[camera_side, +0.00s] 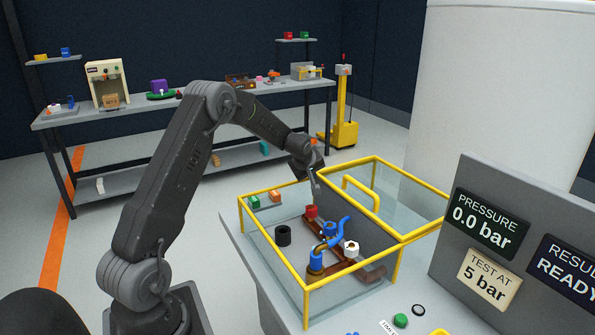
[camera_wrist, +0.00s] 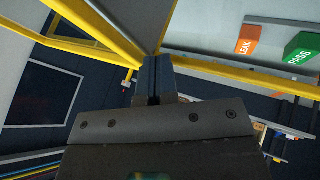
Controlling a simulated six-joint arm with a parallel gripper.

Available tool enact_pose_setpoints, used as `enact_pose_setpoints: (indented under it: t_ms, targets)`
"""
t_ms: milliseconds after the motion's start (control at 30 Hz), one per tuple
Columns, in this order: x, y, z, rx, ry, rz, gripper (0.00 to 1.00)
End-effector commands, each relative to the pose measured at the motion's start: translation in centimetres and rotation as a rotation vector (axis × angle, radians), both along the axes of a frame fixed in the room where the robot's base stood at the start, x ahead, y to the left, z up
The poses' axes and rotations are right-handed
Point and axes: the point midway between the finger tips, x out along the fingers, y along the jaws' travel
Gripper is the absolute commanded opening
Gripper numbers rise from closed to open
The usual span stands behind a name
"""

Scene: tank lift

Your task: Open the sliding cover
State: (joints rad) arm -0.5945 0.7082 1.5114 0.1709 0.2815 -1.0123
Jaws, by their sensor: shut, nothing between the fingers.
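The sliding cover is a clear panel in a yellow frame (camera_side: 414,166) with a raised yellow handle (camera_side: 362,190). In the side view it lies to the right of the yellow-edged glass box (camera_side: 272,245), over the area behind it, and the box's top looks uncovered. My gripper (camera_side: 317,186) is shut and empty, at the box's back edge near the cover's left corner. In the wrist view the shut fingers (camera_wrist: 153,66) point at a place where yellow bars (camera_wrist: 108,38) meet; whether they touch cannot be told.
A grey display panel (camera_side: 480,230) stands at the right, and a large white tank (camera_side: 490,90) behind.

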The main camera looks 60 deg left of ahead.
Motion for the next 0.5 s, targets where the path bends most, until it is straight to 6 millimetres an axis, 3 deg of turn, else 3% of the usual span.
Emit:
enact_pose_setpoints:
  t_ms: [233, 500]
  targets:
    - [-3.9, 0.1, 0.1, -0.001, 0.001, 0.005, 0.00]
    - [-6.4, -2.3, 5.1, 0.002, -0.004, 0.001, 0.00]
